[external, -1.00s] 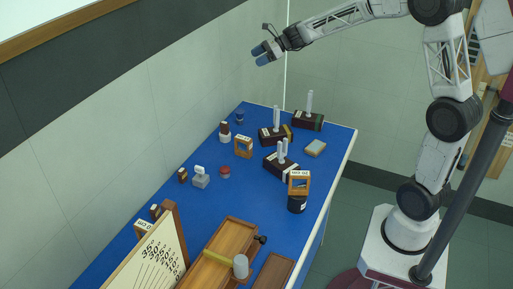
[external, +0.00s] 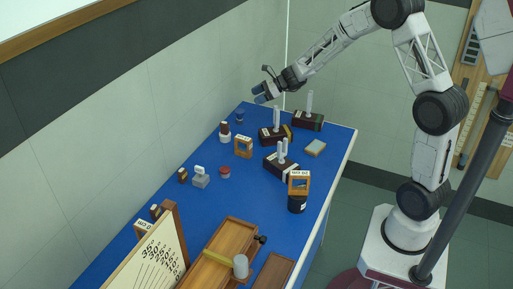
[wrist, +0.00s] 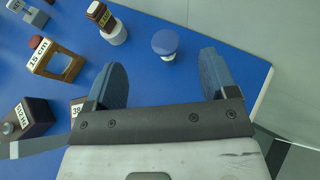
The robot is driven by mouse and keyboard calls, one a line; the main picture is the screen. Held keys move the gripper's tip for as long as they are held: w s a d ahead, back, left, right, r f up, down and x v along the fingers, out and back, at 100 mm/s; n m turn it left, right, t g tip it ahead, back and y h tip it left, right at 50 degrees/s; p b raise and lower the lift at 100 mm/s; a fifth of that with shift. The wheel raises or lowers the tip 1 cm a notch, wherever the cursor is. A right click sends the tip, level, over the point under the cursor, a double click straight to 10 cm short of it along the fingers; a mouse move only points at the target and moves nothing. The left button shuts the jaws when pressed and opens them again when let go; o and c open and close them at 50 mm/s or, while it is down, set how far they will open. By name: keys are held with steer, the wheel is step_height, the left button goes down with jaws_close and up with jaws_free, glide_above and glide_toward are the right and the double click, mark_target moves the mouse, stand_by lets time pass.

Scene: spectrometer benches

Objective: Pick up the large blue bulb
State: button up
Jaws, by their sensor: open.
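A blue bulb (external: 239,116) stands at the far end of the blue table, near its back-left edge. In the wrist view it is a round blue cap (wrist: 164,41) on a pale base, just beyond the fingertips and between their lines. My gripper (external: 261,94) is above that end of the table, higher than the bulb and a little to its right. In the wrist view my gripper (wrist: 162,68) has its two blue fingers wide apart with nothing between them.
A brown-and-white bottle-like piece (wrist: 108,24) stands close to the left of the bulb in the wrist view. A wooden frame marked 15 cm (wrist: 55,60) is further left. The wall borders the table's left. Posts on dark bases (external: 272,136) stand right of the bulb.

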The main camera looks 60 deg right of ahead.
mark_target(239, 107)
step_height(239, 107, down, 3)
steer(key=shift+f, duration=0.1)
stand_by(0.3)
steer(key=shift+x, duration=1.3)
steer(key=shift+w, duration=0.1)
steer(key=shift+x, duration=2.55)
steer(key=shift+d+f, duration=0.1)
steer(key=shift+c, duration=0.3)
steer(key=c, duration=1)
